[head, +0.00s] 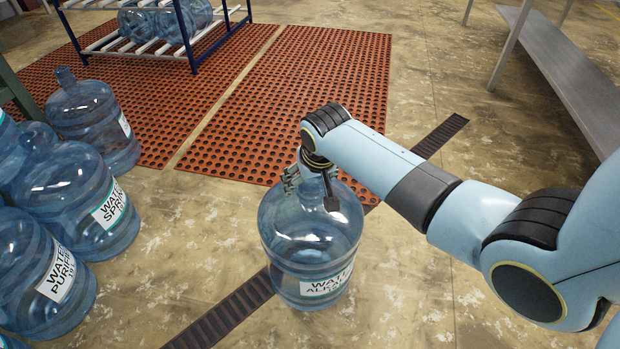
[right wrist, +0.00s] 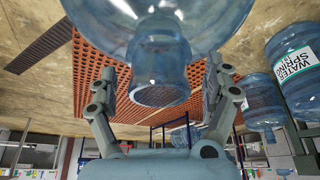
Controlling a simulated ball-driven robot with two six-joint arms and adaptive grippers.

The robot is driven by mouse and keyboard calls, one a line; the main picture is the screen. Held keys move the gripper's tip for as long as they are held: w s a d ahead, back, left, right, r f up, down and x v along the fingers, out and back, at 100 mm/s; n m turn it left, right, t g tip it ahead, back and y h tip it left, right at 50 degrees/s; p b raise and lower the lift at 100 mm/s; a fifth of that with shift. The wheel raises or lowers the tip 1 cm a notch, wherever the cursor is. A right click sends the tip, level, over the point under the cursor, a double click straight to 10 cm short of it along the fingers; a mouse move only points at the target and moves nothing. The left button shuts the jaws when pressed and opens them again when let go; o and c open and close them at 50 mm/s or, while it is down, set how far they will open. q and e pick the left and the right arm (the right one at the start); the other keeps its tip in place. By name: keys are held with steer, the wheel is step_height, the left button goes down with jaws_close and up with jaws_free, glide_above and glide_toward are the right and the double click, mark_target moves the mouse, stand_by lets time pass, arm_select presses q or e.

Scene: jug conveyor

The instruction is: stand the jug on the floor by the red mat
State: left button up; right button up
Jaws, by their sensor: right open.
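The jug (head: 300,240), clear blue with a white and green label, is upright in the middle of the head view. It appears to stand on the floor over the dark drain strip, just in front of the red mat (head: 300,95). My right gripper (head: 312,188) is over the jug's top, with its fingers apart on either side of the neck. In the right wrist view, the jug's neck (right wrist: 160,75) lies between the open fingers, with a gap visible beside it. The fingers do not appear to grip it. My left gripper is not in view.
Several other blue jugs (head: 85,195) stand close together at the left. A rack (head: 193,55) with jugs stands on the mat at the back. A grey metal bench (head: 565,75) is at the right. Floor is bare around the drain strip (head: 225,318).

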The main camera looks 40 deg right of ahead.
steer(key=shift+r, duration=0.3)
arm_select(q)
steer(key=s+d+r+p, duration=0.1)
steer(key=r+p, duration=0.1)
steer(key=p, duration=0.1)
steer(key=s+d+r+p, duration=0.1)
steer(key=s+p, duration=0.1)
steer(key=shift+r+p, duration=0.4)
arm_select(e)
steer(key=v, duration=1.1)
steer(key=shift+s+r, duration=0.2)
steer(key=shift+r, duration=0.1)
steer(key=shift+a, duration=0.1)
